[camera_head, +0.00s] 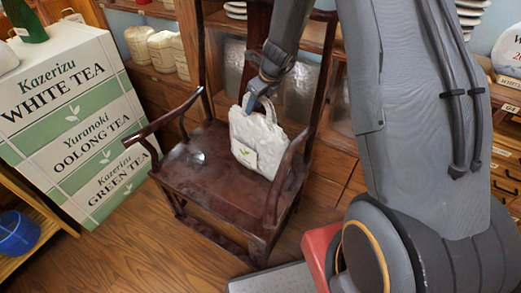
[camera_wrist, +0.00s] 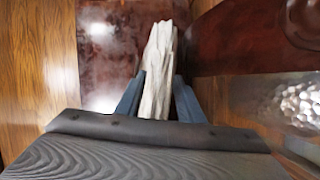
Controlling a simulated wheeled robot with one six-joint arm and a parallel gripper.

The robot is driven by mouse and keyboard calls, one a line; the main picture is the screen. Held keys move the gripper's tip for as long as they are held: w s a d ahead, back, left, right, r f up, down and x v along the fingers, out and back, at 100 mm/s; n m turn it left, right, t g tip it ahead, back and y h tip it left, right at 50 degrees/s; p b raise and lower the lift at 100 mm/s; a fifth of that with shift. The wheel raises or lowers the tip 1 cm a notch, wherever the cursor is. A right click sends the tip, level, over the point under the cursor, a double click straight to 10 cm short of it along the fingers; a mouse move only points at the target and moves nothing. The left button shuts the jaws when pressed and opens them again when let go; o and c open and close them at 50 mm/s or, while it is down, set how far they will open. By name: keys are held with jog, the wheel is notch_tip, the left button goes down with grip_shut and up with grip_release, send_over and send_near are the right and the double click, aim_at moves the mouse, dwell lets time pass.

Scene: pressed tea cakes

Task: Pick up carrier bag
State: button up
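The carrier bag (camera_head: 258,142) is white and crinkled, with a small green leaf print. It stands on the seat of a dark wooden chair (camera_head: 205,160), tilted a little, close to the armrest on the right. My gripper (camera_head: 256,101) reaches down from above to the bag's top, by its handle. In the wrist view the bag (camera_wrist: 157,75) lies between the two blue fingers of my gripper (camera_wrist: 160,78). Both fingertips appear to touch its sides, so the gripper looks shut on it. The bag's lower part is hidden in the wrist view.
The chair's armrests and back frame the bag closely. A large tea box (camera_head: 70,110) stands at the left. A blue bowl (camera_head: 17,233) sits on a low shelf at the lower left. White jars (camera_head: 162,50) stand behind the chair. Wooden floor (camera_head: 150,262) is clear in front.

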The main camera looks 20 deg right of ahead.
grip_shut()
jog(key=shift+w+r, duration=0.1)
dwell(1.3)
